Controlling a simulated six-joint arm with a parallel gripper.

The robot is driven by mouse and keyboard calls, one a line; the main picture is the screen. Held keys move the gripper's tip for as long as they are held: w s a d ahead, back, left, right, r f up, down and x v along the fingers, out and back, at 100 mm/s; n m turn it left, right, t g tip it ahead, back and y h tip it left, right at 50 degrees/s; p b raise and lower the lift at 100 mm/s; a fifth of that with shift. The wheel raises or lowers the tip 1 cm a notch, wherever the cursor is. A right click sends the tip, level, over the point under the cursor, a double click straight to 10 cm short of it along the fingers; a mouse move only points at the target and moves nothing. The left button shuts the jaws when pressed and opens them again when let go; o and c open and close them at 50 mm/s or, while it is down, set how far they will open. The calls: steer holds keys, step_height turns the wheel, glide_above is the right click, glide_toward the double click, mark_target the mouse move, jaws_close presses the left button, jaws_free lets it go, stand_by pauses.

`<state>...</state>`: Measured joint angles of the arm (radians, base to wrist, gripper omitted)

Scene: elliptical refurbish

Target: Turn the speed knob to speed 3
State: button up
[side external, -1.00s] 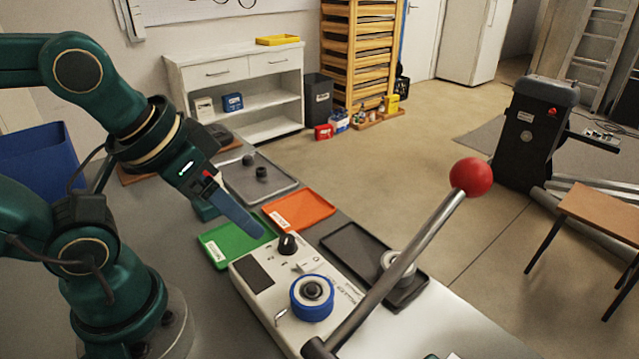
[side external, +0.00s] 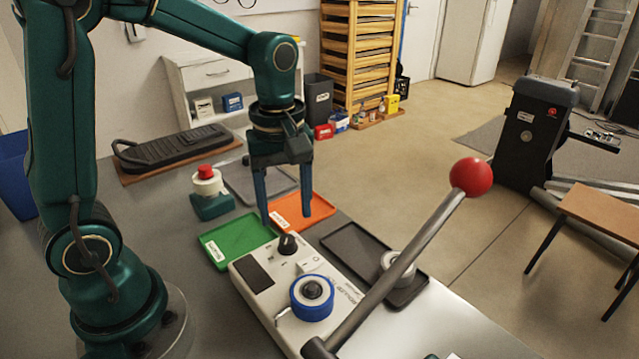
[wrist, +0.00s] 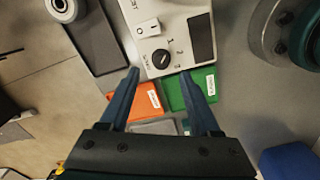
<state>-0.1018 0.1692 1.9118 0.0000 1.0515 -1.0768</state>
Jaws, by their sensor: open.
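The black speed knob (side external: 287,244) sits on the white control box (side external: 262,306), near a dark display panel and a white rocker switch (side external: 310,265). In the wrist view the knob (wrist: 160,57) shows a white pointer line, with small numbers printed beside it. My gripper (side external: 285,219) points down above the box's far end, with its two blue fingers apart and nothing between them. The wrist view also shows the open fingers (wrist: 160,82), with the knob just beyond the tips. I cannot tell the exact height of the fingertips above the knob.
A blue ring part (side external: 312,298) sits on the box, and a lever with a red ball (side external: 471,177) slants up at the right. Green (side external: 214,246), orange (side external: 318,211) and dark (side external: 345,243) trays lie around the box. A red-topped button (side external: 207,180) stands behind the green tray.

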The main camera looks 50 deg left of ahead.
mark_target(287, 239)
steer(key=shift+f, duration=2.7)
jaws_close()
